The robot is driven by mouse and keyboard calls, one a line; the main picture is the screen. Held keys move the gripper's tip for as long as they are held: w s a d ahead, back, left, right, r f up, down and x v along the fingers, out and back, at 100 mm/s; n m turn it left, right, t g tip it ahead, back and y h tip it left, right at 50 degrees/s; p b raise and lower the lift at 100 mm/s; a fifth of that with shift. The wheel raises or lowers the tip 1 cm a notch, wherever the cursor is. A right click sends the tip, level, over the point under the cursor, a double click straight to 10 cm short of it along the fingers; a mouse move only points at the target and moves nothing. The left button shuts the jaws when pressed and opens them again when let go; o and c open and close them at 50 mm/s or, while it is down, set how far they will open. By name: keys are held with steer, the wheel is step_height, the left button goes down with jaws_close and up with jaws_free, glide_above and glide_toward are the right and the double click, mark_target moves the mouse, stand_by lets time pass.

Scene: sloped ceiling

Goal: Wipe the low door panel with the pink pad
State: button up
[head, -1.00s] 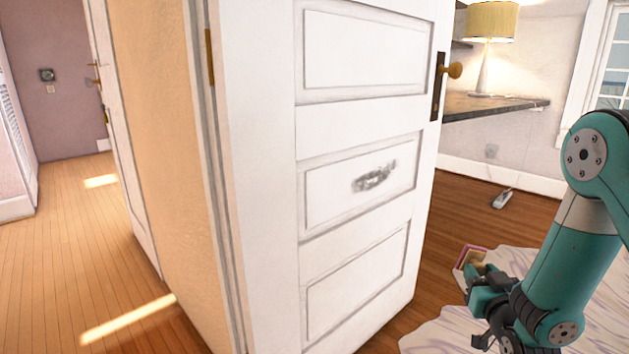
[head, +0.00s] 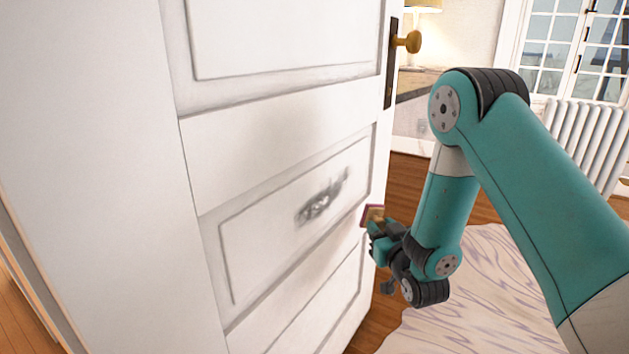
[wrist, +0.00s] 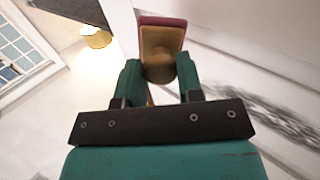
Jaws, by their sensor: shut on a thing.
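The white door (head: 150,160) stands open, with recessed panels. Its low panel (head: 260,245) bears a dark grey smudge (head: 322,200) near its right end; the smudge also shows at the right in the wrist view (wrist: 265,115).
A brass knob (head: 411,41) juts from the door's upper right edge. A pale patterned rug (head: 475,290) lies on the wooden floor at the right. A white radiator (head: 590,140) stands below the window. A lit lamp (head: 424,5) is behind the door.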

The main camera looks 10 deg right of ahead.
mark_target(375, 205)
steer(key=r+p, duration=0.1)
steer(key=w+r+p, duration=0.1)
steer(key=r, duration=0.1)
steer(key=shift+w+r+p, duration=0.15)
steer(key=shift+r+p, duration=0.05)
steer(key=shift+p, duration=0.2)
step_height(375, 205, up, 24)
steer(key=p, duration=2.4)
steer(key=shift+r, duration=0.15)
